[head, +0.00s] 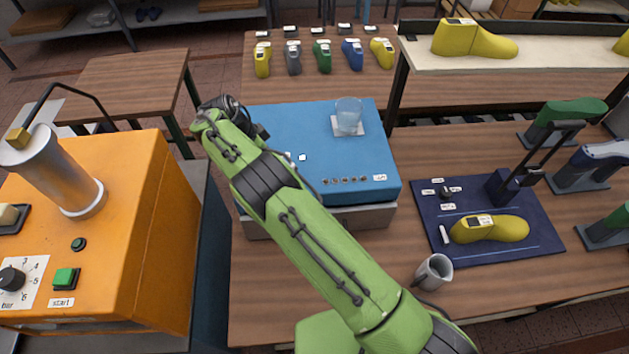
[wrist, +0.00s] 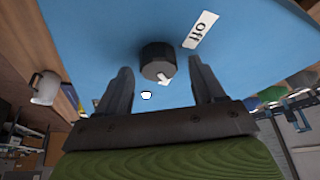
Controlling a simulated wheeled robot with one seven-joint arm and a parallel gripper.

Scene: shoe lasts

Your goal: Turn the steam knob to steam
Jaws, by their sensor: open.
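In the wrist view a round black knob (wrist: 155,60) stands on a light blue surface. It has a white pointer mark on the side towards the lower right. A white label reading "off" (wrist: 200,30) lies to the upper right of the knob. My gripper (wrist: 158,76) is open, with one dark finger on each side of the knob and visible gaps between. Contact is not seen. In the head view my green arm reaches over the blue box (head: 290,118); my fingers and this knob cannot be made out there. No "steam" label is readable.
An orange machine (head: 110,250) with a metal cylinder stands at the left. A glass (head: 348,115) stands on the blue box. At the right are a navy board (head: 520,225) with a yellow shoe last, and a grey mug (head: 433,271). Several lasts stand at the back.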

